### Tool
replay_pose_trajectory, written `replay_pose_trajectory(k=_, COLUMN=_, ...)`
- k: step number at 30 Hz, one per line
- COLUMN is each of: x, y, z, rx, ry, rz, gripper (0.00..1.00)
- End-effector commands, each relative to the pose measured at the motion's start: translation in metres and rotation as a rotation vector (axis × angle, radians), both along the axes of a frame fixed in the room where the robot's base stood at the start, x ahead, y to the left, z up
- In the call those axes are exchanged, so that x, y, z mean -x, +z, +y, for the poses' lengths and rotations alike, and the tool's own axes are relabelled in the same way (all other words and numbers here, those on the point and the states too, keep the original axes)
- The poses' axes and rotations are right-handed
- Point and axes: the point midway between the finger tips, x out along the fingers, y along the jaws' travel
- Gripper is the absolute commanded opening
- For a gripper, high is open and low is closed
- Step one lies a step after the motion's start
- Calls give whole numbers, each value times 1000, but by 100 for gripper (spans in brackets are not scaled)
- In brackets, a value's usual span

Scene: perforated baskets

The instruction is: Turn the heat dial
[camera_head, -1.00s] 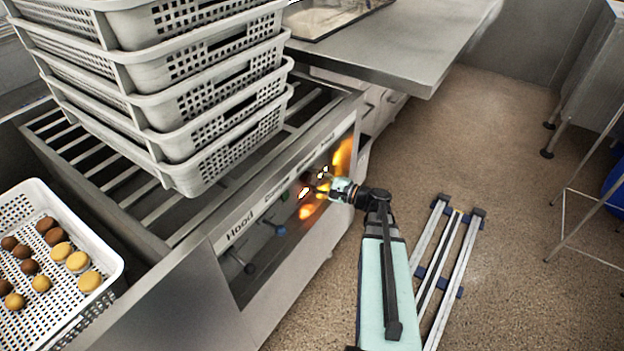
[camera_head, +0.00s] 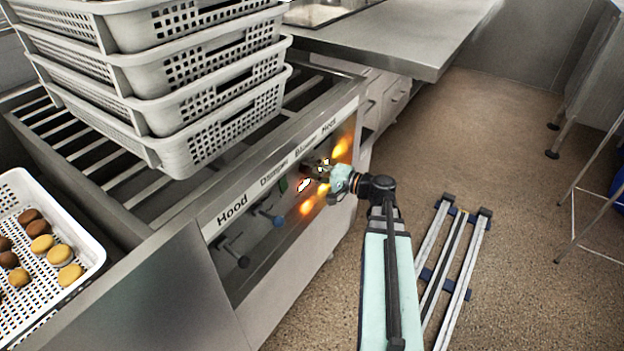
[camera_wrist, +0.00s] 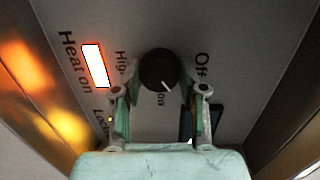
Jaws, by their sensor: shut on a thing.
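The heat dial (camera_wrist: 158,66) is a round black knob with a white mark pointing down and slightly right in the wrist view. Labels reading High, Low and Off surround it. My gripper (camera_wrist: 161,92) has one finger on each side of the dial and is shut on it. In the head view my gripper (camera_head: 326,172) is at the front panel below the Heat label, and it hides the dial. The lit lamp (camera_wrist: 95,65) beside the words Heat on glows white with a red edge.
The front panel (camera_head: 232,206) also carries Hood, Damper and Blower controls, including a dark handle (camera_head: 236,252) and a blue-tipped one (camera_head: 270,215). Stacked perforated baskets (camera_head: 205,140) stand on the slatted top. Another basket (camera_head: 90,248) holds brown and yellow round items.

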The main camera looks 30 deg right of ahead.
Motion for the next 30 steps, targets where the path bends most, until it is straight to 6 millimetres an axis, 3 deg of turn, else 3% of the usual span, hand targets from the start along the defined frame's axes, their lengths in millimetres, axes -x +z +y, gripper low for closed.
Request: replay_pose_trajectory(k=30, x=0, y=-3, z=2, rx=772, ry=-1, rz=-432, gripper=7)
